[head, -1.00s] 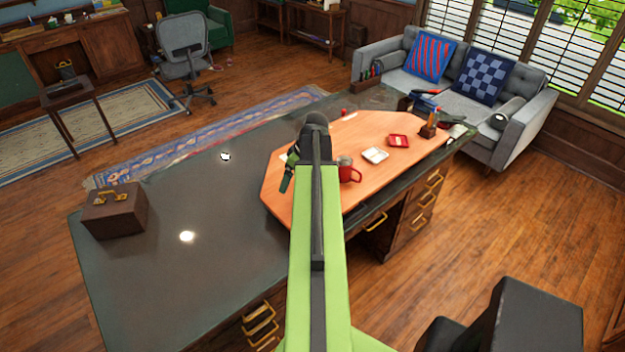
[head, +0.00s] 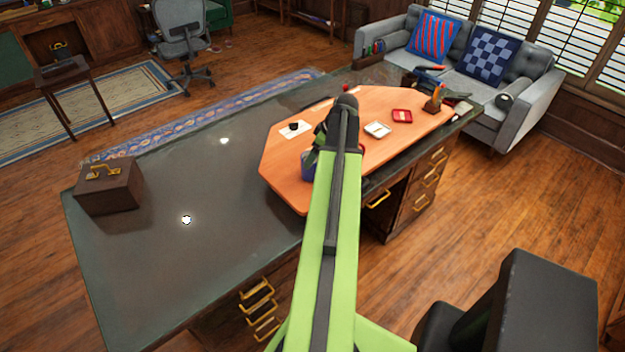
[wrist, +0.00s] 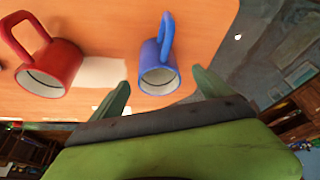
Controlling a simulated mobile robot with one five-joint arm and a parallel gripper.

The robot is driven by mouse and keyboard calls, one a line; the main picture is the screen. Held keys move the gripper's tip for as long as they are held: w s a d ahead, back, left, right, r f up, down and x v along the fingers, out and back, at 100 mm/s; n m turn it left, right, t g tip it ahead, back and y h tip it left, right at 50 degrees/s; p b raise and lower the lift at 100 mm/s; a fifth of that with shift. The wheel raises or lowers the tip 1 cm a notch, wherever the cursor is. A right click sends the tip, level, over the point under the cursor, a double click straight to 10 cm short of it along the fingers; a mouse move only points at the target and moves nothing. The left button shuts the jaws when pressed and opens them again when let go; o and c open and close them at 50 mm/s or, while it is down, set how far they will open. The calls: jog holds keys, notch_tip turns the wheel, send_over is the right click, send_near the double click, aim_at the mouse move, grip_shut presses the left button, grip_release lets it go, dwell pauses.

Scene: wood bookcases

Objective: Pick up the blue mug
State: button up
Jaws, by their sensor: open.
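The blue mug (wrist: 158,70) shows in the wrist view with its handle toward the top of the picture and its open rim toward my gripper. My gripper (wrist: 164,88) is open and empty. Its two fingers lie to either side of the blue mug's rim in the wrist view; contact is not visible. In the head view my arm covers most of my gripper.
A red mug (wrist: 52,66) is left of the blue mug in the wrist view. The orange panel (head: 285,160) lies on a dark desk (head: 160,240). A white dish (head: 377,130), red tray (head: 402,116) and pencil holder (head: 432,105) are to the right. A brown case (head: 108,187) sits left.

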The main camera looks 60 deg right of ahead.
aim_at(308, 175)
jog(key=shift+x, duration=0.9)
jog(key=b+x, duration=0.5)
jog(key=shift+w+d, duration=0.2)
jog(key=shift+w, duration=0.05)
jog(key=shift+r, duration=0.15)
jog(key=c, duration=1.8)
jog(key=shift+o, duration=0.2)
